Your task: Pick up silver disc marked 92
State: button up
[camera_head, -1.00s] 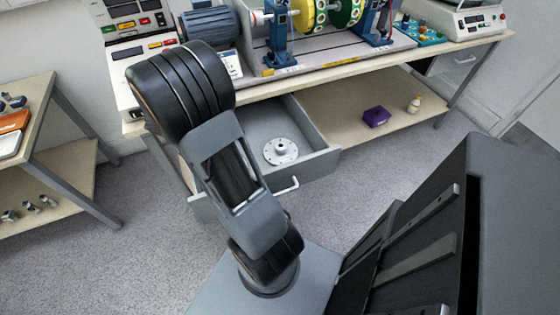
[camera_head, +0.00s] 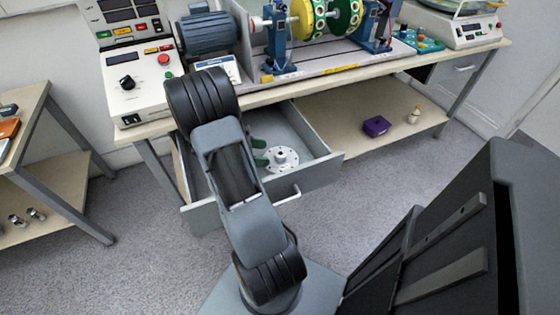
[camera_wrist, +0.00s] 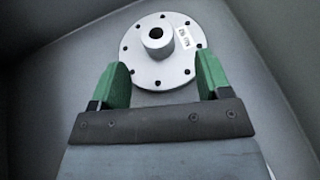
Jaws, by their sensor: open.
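A silver disc (camera_wrist: 158,70) with a raised centre hub and a ring of small holes lies flat in the open grey drawer. It also shows in the head view (camera_head: 283,159). A small white label on it is too blurred for me to read its marking surely. My gripper (camera_wrist: 161,80) has green fingers, one at each side of the disc's near part in the wrist view, open with nothing between them held. In the head view the green fingertips (camera_head: 260,152) show just left of the disc, inside the drawer. My arm hides part of the drawer's left side.
The drawer front (camera_head: 318,176) stands pulled out, with walls around the disc. The workbench (camera_head: 355,75) above carries a motor, a control box and a rotor rig. A purple box (camera_head: 376,126) and a small bottle (camera_head: 414,115) stand on the lower shelf.

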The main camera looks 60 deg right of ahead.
aim_at(276, 153)
jog(key=shift+b+x, duration=0.65)
jog(key=shift+x, duration=2.05)
jog(key=shift+w+d, duration=0.1)
jog(key=shift+c, duration=0.4)
grip_shut()
